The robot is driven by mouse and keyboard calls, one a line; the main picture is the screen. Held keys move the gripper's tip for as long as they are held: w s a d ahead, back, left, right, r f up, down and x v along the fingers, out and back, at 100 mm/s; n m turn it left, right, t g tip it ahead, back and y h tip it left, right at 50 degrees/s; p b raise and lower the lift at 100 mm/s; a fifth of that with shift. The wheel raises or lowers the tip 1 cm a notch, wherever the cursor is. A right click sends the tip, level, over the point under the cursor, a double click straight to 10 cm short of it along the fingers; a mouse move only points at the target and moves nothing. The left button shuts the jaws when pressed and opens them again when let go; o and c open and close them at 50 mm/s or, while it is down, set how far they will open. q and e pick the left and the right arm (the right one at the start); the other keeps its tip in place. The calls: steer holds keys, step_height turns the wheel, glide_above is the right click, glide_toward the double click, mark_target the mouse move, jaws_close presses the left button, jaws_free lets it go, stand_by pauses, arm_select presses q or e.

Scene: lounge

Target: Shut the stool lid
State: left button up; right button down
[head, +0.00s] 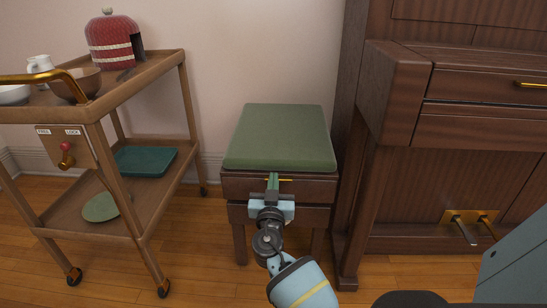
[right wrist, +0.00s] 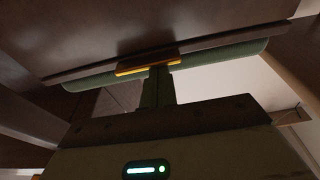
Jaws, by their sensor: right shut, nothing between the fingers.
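The stool (head: 240,215) is dark wood and stands between the trolley and the dark cabinet. Its lid (head: 280,138) has a green cushion and lies flat or nearly flat on top; I cannot tell if a small gap remains under its front edge. A thin gold pull (head: 286,180) is on the lid's front edge and also shows in the right wrist view (right wrist: 130,71). My right gripper (head: 272,181) is shut and empty, its fingertips at the pull; whether they touch it is unclear. My left gripper is not in view.
A dark wood cabinet (head: 395,95) with gold pedals (head: 467,217) stands close at right. The floor in front is clear.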

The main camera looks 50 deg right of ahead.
steer(key=shift+s+a+f, duration=0.1)
steer(key=shift+s+f, duration=0.05)
steer(key=shift+f, duration=0.5)
steer(key=shift+s+f, duration=0.1)
steer(key=shift+f, duration=0.5)
steer(key=r+p+v, duration=0.1)
steer(key=v, duration=0.6)
steer(key=shift+a+r+p, duration=0.25)
steer(key=shift+r+p, duration=0.1)
steer(key=shift+r, duration=0.25)
